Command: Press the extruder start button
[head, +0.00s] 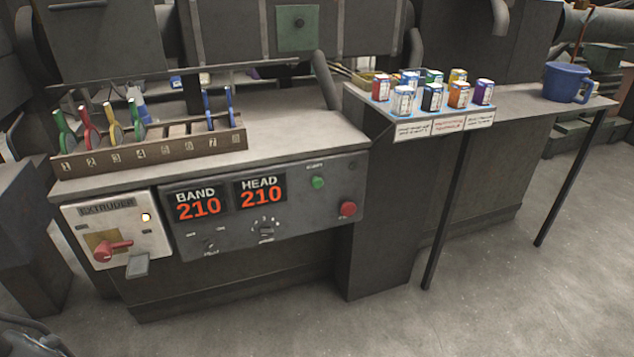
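A green round button (318,182) sits on the grey control panel (290,221) on the machine's front, under a small label too small to read. A red round button (348,208) is below and to the right of it. The panel's displays read BAND 210 (199,205) and HEAD 210 (261,193). My gripper is not in view, and nothing covers the buttons.
A numbered rack (150,153) with coloured-handled tools stands on the machine's top. The floor (350,325) in front is clear.

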